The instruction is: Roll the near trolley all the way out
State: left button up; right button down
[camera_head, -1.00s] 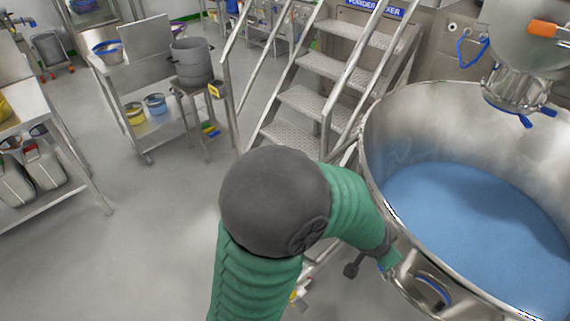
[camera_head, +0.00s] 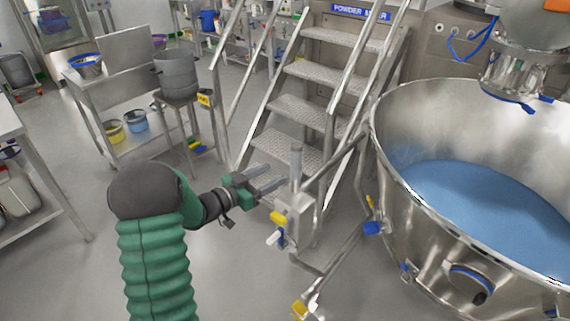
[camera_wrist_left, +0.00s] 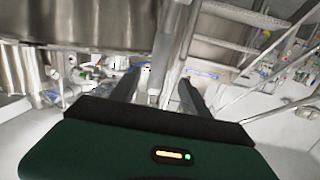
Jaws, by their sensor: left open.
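A large round steel bowl (camera_head: 420,245) with blue powder (camera_head: 480,205) stands at the right in the head view, and its wall also shows at upper left in the left wrist view (camera_wrist_left: 90,28). A low steel frame (camera_head: 345,250) with a blue fitting (camera_head: 372,228) and an upright post (camera_head: 296,165) stands beside the bowl; I take it for the trolley's frame. My left gripper (camera_head: 272,183) is open and empty, its fingers pointing right at the post. In the left wrist view my fingers (camera_wrist_left: 158,92) are spread, with an upright bar beyond them. My right gripper is not in view.
Metal steps (camera_head: 300,110) with handrails rise behind the post. A steel bench (camera_head: 105,85) with pots stands at back left, and another table (camera_head: 35,165) at the left edge. The floor (camera_head: 70,275) at lower left is clear.

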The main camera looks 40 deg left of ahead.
pick_arm(q)
jog(key=w+d+h+b, duration=0.1)
jog(key=w+d+b, duration=0.1)
jog(key=w, duration=1.1)
jog(key=shift+w+d+m+t, duration=0.15)
jog(key=shift+d+m+t, duration=0.15)
jog(key=shift+d+t, duration=0.15)
jog(key=shift+c, duration=0.4)
grip_shut()
dwell(0.4)
